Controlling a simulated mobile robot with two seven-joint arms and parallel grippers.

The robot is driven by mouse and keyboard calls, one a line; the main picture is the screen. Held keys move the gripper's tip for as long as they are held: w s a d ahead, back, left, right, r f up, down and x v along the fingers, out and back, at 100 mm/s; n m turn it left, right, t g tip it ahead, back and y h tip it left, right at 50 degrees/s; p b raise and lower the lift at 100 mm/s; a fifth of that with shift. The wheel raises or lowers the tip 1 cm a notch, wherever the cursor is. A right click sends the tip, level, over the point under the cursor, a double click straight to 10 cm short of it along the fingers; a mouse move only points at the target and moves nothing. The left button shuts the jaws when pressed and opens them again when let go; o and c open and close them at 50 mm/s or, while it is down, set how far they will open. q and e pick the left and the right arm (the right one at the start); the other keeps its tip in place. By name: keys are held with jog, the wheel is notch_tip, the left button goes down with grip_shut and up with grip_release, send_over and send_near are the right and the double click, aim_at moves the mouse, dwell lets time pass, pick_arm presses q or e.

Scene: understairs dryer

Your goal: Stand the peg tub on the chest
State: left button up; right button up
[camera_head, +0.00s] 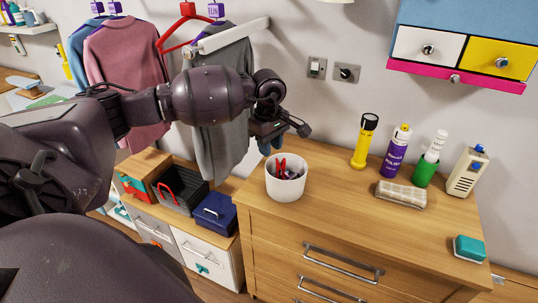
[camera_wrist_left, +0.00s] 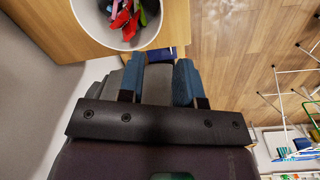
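The peg tub (camera_head: 286,183) is a white round tub with red and dark pegs inside. It stands upright on the wooden chest (camera_head: 335,205), near the left end of its top. It also shows at the top of the left wrist view (camera_wrist_left: 118,38), cut off by the frame edge. My left gripper (camera_head: 272,146) is just behind and above the tub in the head view. In the left wrist view its two blue fingertips (camera_wrist_left: 157,82) are apart, and the tub is outside them, beyond the tips. My right gripper is not in view.
Hanging clothes (camera_head: 122,70) are behind my arm. The front middle of the chest top is clear.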

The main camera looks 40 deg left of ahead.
pick_arm(q)
jog(key=s+d+f+n+t+h, duration=0.25)
jog(key=d+n+h, duration=0.25)
jog(key=d+n, duration=0.25)
jog(key=s+d+f+n+t+h, duration=0.2)
jog(key=s+d+n+t+h, duration=0.15)
jog(key=d+n+h, duration=0.35)
jog(key=s+d+f+n+t+h, duration=0.2)
jog(key=d+n+t+h, duration=0.15)
jog(key=d+n, duration=0.35)
jog(key=s+a+f+n+y, duration=0.3)
jog(key=s+f+n+y, duration=0.2)
jog(key=n, duration=0.6)
jog(key=s+a+f+n+t+y, duration=0.1)
jog(key=s+a+f+n+y, duration=0.2)
jog(key=f+n, duration=0.4)
jog(key=s+a+f+n+y, duration=0.4)
jog(key=s+f+n+y, duration=0.1)
jog(key=n, duration=1)
jog(key=shift+s+f+t+y, duration=0.4)
jog(key=shift+s+y, duration=0.4)
jog(key=shift+y, duration=0.55)
jog(key=shift+a, duration=0.1)
